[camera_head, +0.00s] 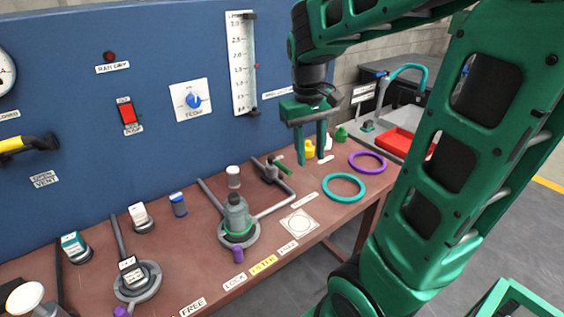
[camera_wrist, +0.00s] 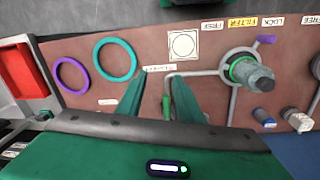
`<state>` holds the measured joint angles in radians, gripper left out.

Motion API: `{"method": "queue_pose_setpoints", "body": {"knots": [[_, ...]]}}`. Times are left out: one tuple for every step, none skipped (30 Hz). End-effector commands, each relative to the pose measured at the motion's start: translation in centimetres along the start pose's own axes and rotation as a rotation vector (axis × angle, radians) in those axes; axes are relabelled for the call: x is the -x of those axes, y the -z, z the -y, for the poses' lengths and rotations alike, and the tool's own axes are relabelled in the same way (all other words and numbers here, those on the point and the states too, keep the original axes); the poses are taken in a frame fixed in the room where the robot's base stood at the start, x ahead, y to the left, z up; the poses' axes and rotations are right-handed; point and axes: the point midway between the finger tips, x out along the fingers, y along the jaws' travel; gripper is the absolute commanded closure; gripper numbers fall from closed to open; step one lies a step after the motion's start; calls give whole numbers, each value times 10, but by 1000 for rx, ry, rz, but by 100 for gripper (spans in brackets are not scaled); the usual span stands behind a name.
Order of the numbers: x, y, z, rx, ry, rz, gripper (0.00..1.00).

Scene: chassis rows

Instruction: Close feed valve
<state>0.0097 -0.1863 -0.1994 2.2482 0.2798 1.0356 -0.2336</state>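The feed valve, a small grey body with a green lever handle (camera_head: 281,167), sits on the grey pipe at the back of the bench. In the wrist view the green handle (camera_wrist: 166,105) shows between my fingers, roughly in line with the pipe there. My gripper (camera_head: 311,158) is green, points down and is open and empty, above and to the right of the handle in the head view. In the wrist view its fingertips (camera_wrist: 158,82) are spread on either side of the handle. No contact shows. The valve body is mostly hidden in the wrist view.
A grey filter housing (camera_head: 237,216) stands left of the valve, joined by pipe. A teal ring (camera_head: 344,187) and a purple ring (camera_head: 367,162) lie to the right. Yellow (camera_head: 308,145) and green (camera_head: 341,134) fittings stand behind my gripper. The blue panel (camera_head: 150,110) rises behind the bench.

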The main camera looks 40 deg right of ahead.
Motion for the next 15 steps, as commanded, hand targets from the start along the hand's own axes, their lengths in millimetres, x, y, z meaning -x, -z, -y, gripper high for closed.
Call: {"method": "queue_pose_setpoints", "body": {"knots": [[1, 23, 8, 48, -16, -2, 67], [3, 35, 12, 73, -26, -5, 67], [4, 50, 17, 107, -37, -9, 67], [4, 60, 21, 129, -44, -12, 67], [4, 69, 25, 150, -52, -13, 67], [5, 80, 30, 174, -60, -15, 67], [5, 87, 33, 189, -66, -18, 67], [5, 93, 36, 204, -71, -19, 67], [6, 100, 40, 220, -76, -22, 67], [5, 104, 42, 229, -79, -23, 67], [5, 108, 43, 236, -82, -23, 67], [5, 111, 45, 244, -85, -25, 67], [4, 113, 45, 248, -86, -25, 67], [3, 114, 46, 251, -88, -26, 67], [1, 115, 46, 253, -89, -25, 67]]}}
